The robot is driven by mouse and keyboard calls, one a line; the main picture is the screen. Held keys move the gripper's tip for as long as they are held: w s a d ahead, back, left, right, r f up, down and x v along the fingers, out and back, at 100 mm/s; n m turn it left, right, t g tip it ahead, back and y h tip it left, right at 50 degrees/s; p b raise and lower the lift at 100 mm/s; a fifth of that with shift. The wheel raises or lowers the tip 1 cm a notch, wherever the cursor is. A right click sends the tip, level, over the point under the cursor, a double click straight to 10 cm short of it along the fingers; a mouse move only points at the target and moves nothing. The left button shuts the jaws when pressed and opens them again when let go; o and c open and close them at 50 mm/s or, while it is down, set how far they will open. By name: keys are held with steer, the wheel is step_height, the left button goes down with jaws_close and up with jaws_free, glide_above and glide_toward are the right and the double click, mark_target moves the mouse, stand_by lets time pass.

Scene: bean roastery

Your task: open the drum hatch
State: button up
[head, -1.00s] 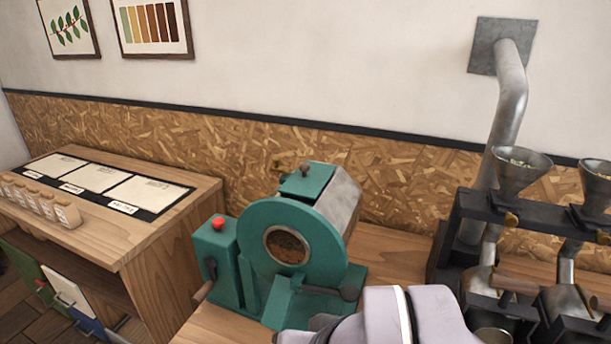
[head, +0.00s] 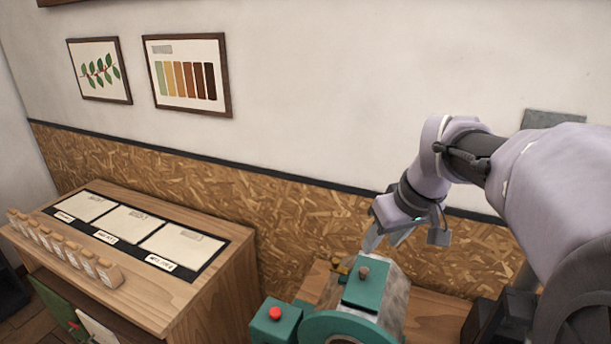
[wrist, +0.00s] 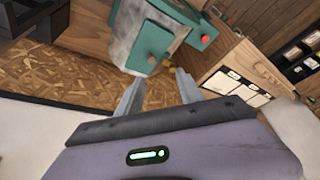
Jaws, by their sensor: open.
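The roaster drum (head: 392,300) is a grey metal cylinder behind a round teal front plate, cut off by the bottom edge of the head view. Its hatch is a teal plate (head: 364,296) with a small brown knob (head: 364,271), lying on top of the drum and looking shut. In the wrist view the hatch (wrist: 153,40) and knob (wrist: 152,60) show just beyond my fingertips. My gripper (head: 387,243) is open and empty, pointing down above the knob and apart from it. Its two fingers also show in the wrist view (wrist: 160,76).
A red button (head: 275,313) sits on the teal box left of the drum. A brass fitting (head: 341,266) is behind the hatch, near the chipboard wall. A wooden cabinet (head: 200,290) with cards and a row of small jars stands at left. The space above the drum is open.

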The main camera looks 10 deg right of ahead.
steer(key=w+d+r, duration=0.1)
steer(key=d+r, duration=0.1)
steer(key=b, duration=0.2)
glide_toward(364, 269)
steer(key=x, duration=0.8)
steer(key=shift+f, duration=0.1)
jaws_close()
stand_by(0.8)
